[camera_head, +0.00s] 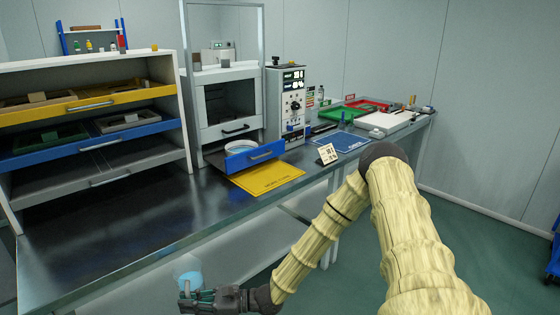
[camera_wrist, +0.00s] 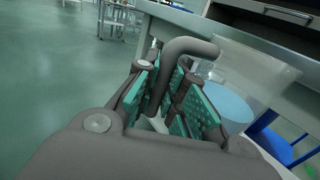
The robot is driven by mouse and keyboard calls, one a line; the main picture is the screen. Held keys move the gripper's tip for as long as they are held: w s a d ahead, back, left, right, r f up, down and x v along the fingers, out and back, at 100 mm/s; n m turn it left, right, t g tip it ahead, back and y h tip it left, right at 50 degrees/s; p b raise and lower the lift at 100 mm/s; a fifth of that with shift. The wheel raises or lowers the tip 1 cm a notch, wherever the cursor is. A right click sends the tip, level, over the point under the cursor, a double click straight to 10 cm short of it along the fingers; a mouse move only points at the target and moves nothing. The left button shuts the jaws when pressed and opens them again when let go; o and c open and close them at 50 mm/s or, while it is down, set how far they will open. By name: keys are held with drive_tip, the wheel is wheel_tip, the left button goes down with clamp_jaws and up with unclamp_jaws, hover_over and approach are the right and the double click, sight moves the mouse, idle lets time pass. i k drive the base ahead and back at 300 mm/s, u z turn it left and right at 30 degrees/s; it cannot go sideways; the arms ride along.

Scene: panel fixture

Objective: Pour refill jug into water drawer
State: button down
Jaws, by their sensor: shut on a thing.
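The refill jug (camera_head: 187,278) is a clear vessel with light blue water in it. It is in front of the table's near edge, low in the head view. My gripper (camera_head: 198,297) is shut on its grey handle (camera_wrist: 190,47). In the wrist view the jug's clear body (camera_wrist: 232,100) is beside the teal finger pads, and its water surface is visible. The jug is well apart from the drawer.
A yellow mat (camera_head: 266,179) lies before the drawer, with a small sign (camera_head: 327,153) to its right. A shelf unit with yellow, blue and grey drawers (camera_head: 95,142) stands left. The dark table top (camera_head: 130,215) is bare at front left.

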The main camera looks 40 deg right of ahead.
sight(237, 155)
drive_tip(key=z, duration=0.45)
drive_tip(key=i, duration=0.4)
drive_tip(key=z, duration=0.4)
